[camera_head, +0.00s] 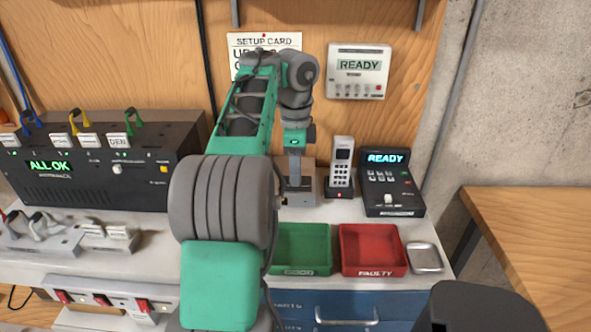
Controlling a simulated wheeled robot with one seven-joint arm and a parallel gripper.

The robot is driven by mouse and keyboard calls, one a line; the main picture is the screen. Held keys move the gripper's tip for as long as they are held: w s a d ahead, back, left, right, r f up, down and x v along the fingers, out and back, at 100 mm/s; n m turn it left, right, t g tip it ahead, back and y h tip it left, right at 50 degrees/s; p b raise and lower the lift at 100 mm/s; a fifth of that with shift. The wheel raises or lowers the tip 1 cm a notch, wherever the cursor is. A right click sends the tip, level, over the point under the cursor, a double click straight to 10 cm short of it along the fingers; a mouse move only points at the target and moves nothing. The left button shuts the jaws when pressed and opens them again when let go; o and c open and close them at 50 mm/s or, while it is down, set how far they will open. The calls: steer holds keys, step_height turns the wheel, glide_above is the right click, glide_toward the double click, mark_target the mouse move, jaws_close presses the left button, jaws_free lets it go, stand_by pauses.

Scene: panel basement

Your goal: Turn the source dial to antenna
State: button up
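My gripper (295,172) hangs at the end of my green and grey arm, in front of a small grey box (306,197) on the bench. Its fingers are small and seen from behind, so I cannot tell whether they are open or shut, or whether they touch the box. I cannot make out a dial labelled source or an antenna mark. My gripper and arm hide part of the box and the panel behind. The setup card (264,41) on the wooden wall is partly covered by my arm.
Right of the box stand a cordless handset (341,165) and a black keypad unit (391,187) reading READY. A green tray (303,249), a red tray (373,250) and a small metal dish (425,257) lie in front. A black ALL OK console (95,185) stands left.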

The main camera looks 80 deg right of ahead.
steer(key=o, duration=0.3)
step_height(320, 180, up, 8)
steer(key=p, duration=0.7)
steer(key=shift+f, duration=0.1)
